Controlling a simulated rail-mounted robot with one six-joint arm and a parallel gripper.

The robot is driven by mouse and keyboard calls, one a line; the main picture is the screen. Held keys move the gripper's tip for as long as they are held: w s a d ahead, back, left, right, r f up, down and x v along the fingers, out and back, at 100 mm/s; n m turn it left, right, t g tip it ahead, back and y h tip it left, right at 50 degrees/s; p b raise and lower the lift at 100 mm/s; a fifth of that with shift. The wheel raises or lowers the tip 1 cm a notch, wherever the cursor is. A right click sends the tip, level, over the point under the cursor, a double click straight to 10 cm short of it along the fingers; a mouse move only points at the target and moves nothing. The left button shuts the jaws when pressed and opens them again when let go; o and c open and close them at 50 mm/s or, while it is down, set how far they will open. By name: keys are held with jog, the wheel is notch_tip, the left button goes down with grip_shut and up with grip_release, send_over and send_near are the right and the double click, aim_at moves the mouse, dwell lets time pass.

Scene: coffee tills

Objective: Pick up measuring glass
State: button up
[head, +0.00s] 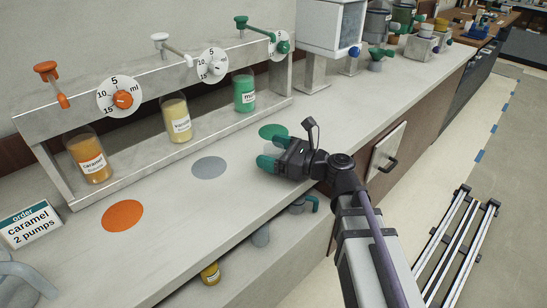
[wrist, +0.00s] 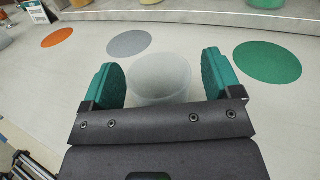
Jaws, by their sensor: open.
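The measuring glass (wrist: 160,78) is a frosted, see-through round cup with a wide rim. In the wrist view it stands between the green finger pads of my gripper (wrist: 163,88), with a visible gap to the right pad and a narrow one to the left pad. In the head view my gripper (head: 271,153) is open low over the counter's front edge, and I cannot make out the glass there. The lower part of the glass is hidden behind the gripper body in the wrist view.
The counter has orange (head: 122,215), grey (head: 208,167) and green (head: 273,131) discs. Behind them stands a pump rack (head: 150,82) with caramel (head: 90,160), yellow (head: 175,120) and green (head: 244,94) bottles. An order card (head: 31,224) reads "caramel 2 pumps". Items sit below the counter edge.

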jog(key=c, duration=1)
